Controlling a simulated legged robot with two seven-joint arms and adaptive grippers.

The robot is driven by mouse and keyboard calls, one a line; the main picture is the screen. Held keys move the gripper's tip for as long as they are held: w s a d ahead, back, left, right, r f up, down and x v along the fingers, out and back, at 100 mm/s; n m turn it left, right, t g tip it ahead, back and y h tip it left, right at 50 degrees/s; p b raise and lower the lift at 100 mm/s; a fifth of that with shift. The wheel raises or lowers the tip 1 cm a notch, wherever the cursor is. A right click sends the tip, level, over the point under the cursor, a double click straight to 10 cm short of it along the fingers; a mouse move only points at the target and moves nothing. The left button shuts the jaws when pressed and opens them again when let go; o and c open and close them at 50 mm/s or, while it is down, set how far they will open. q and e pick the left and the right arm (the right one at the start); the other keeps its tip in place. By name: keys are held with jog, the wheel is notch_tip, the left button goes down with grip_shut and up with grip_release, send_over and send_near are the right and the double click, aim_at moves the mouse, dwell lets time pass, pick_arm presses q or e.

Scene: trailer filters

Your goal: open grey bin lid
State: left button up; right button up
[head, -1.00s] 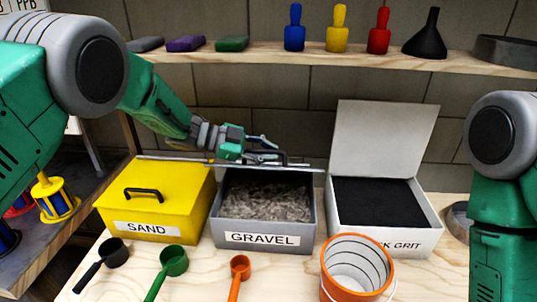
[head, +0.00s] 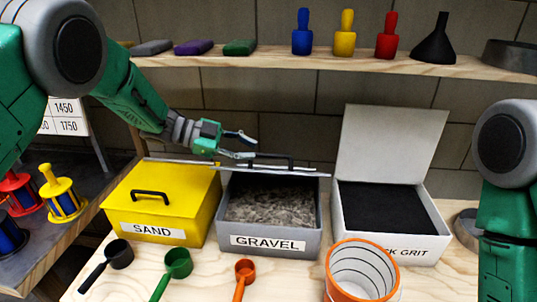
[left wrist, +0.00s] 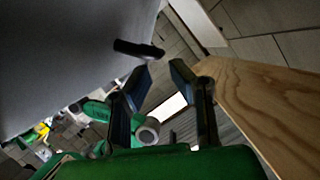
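The grey bin (head: 270,241) labelled GRAVEL stands on the bench between the yellow and white bins. Its top is uncovered and grey gravel (head: 268,204) shows inside. Its lid (head: 308,172) is raised at the back and looks almost edge-on, with a dark handle (head: 278,160). In the left wrist view the lid is probably the large grey surface (left wrist: 70,60), with the handle (left wrist: 138,49) ahead of the fingers. My left gripper (head: 248,146) is open and empty, just left of the handle, with a gap between its fingertips (left wrist: 160,72). My right gripper is out of view.
The closed yellow SAND bin (head: 160,205) is to the left; the open white bin (head: 385,245) is to the right. Scoops (head: 178,262) and an orange-rimmed bucket (head: 361,272) stand in front. A wooden shelf (head: 340,62) with bottles runs above the bins.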

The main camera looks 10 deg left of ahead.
pick_arm(q)
jog(key=v, duration=0.4)
jog(key=shift+a, duration=0.25)
